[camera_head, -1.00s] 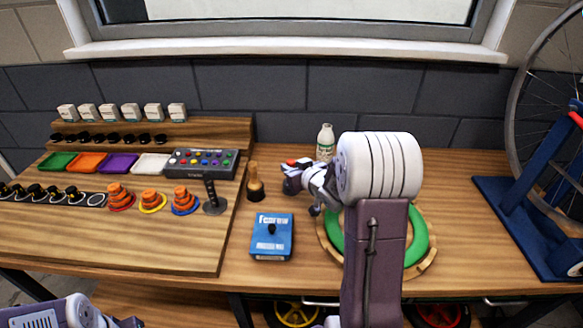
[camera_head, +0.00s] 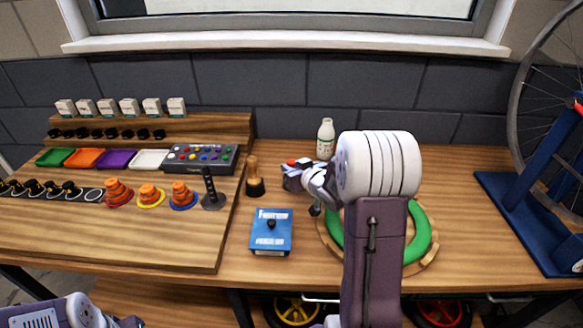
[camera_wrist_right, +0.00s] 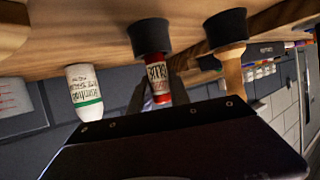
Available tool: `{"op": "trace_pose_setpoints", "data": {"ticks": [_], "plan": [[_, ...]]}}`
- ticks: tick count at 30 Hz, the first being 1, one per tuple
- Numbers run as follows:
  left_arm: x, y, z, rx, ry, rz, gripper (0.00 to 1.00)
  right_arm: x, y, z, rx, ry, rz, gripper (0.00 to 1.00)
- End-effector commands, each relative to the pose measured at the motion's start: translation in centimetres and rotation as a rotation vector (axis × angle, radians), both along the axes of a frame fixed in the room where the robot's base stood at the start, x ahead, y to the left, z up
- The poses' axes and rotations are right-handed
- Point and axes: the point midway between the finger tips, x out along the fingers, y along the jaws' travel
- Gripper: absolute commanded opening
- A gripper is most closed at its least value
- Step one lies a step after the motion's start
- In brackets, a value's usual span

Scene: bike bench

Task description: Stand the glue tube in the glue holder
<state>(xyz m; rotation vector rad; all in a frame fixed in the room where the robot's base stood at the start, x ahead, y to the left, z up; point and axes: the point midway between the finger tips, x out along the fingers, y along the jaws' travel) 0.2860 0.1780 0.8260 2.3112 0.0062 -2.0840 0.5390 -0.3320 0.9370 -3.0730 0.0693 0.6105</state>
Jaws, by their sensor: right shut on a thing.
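The glue tube (camera_wrist_right: 157,75) is red with a white label and shows in the right wrist view, where the bench is at the top. Its lower end meets the black cup of the glue holder (camera_wrist_right: 151,36); it looks seated in the mouth, roughly upright. My right gripper (camera_wrist_right: 160,98) is shut on the tube's upper part. In the head view my right gripper (camera_head: 302,174) is beside the white bottle, with a bit of red at its tip; the holder is hidden there. Only part of my left arm shows at the lower left.
A wooden-handled tool in a black cup (camera_head: 255,180) stands just left of the gripper. A white bottle (camera_head: 325,138) stands behind it. A blue box (camera_head: 271,232) lies in front, and a green ring (camera_head: 420,232) is partly behind my arm.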

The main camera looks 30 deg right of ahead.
Motion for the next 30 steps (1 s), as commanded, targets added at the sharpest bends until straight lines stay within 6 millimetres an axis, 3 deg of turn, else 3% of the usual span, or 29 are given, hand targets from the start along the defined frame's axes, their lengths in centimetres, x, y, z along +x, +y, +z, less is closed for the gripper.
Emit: {"op": "trace_pose_setpoints", "data": {"ticks": [15, 16, 18, 30], "plan": [[0.00, 0.00, -0.99, 0.000, 0.000, 0.000, 0.00, 0.00, 0.00, -1.15, 0.000, 0.000, 0.000, 0.00], [0.00, 0.00, -0.97, 0.000, 0.000, 0.000, 0.00, 0.00, 0.00, -1.13, 0.000, 0.000, 0.000, 0.26], [0.00, 0.00, -0.88, 0.000, 0.000, 0.000, 0.00, 0.00, 0.00, -1.05, 0.000, 0.000, 0.000, 0.45], [0.00, 0.00, -0.68, 0.000, 0.000, 0.000, 0.00, -0.70, -0.05, -0.57, -0.001, -0.001, -0.002, 0.49]]}}
